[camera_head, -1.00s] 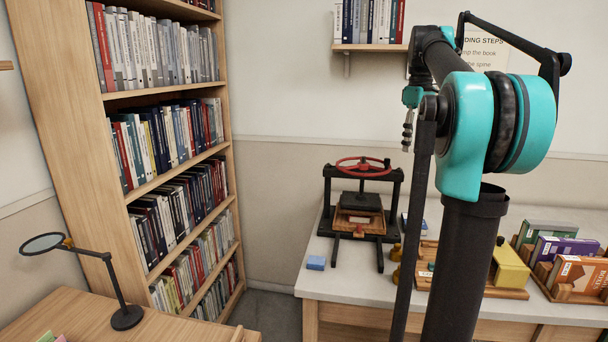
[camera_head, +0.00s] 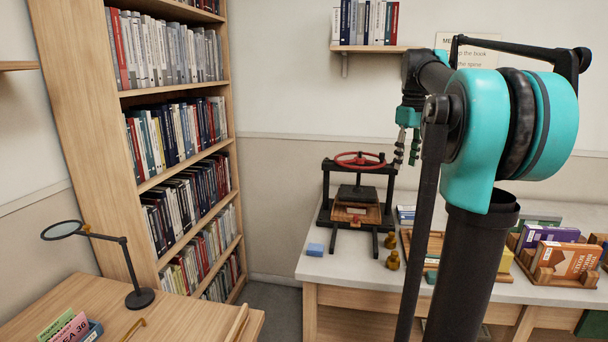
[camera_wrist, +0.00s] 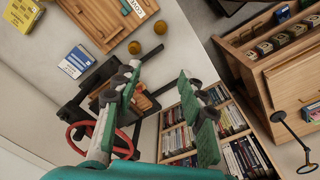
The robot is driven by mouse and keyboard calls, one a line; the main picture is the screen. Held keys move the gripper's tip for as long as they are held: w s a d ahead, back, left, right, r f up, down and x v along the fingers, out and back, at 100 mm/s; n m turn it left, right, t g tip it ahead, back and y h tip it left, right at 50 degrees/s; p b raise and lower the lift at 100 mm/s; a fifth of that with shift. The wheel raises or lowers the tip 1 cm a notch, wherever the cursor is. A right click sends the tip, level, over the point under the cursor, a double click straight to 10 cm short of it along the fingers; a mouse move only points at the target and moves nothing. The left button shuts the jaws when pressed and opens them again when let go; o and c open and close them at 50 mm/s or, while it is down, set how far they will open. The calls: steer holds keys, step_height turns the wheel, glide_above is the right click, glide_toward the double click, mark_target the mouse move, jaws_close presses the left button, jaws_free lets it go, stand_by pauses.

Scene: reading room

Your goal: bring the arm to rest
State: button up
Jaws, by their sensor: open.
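My gripper (camera_head: 406,146) hangs from my arm in the upper right of the head view, above and to the right of the book press. In the wrist view, my gripper (camera_wrist: 165,110) shows two green fingers spread apart with nothing between them. My arm is folded, with a teal joint and dark links across the right side of the head view. The gripper is in the air and appears apart from the table and press. My arm hides part of the table behind it.
Books in wooden holders (camera_head: 560,275) are at right. A tall bookshelf (camera_head: 95,150) stands left. A magnifier lamp (camera_head: 140,298) is on the wooden desk (camera_head: 190,315).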

steer(key=s+a+f+m+t, duration=0.1)
steer(key=s+a+f, duration=0.25)
steer(key=f, duration=0.55)
steer(key=s+a+f+m+t, duration=0.1)
steer(key=s+a+f+m, duration=0.2)
steer(key=f, duration=0.6)
steer(key=s+a+f+m, duration=0.1)
steer(key=s+a+f, duration=0.1)
steer(key=s+f, duration=0.7)
steer(key=s+a+f+m+t, duration=0.1)
steer(key=s+a+f, duration=0.1)
steer(key=s+f, duration=0.7)
steer(key=shift+f+t, duration=0.2)
steer(key=shift+t, duration=0.1)
steer(key=shift+a, duration=0.1)
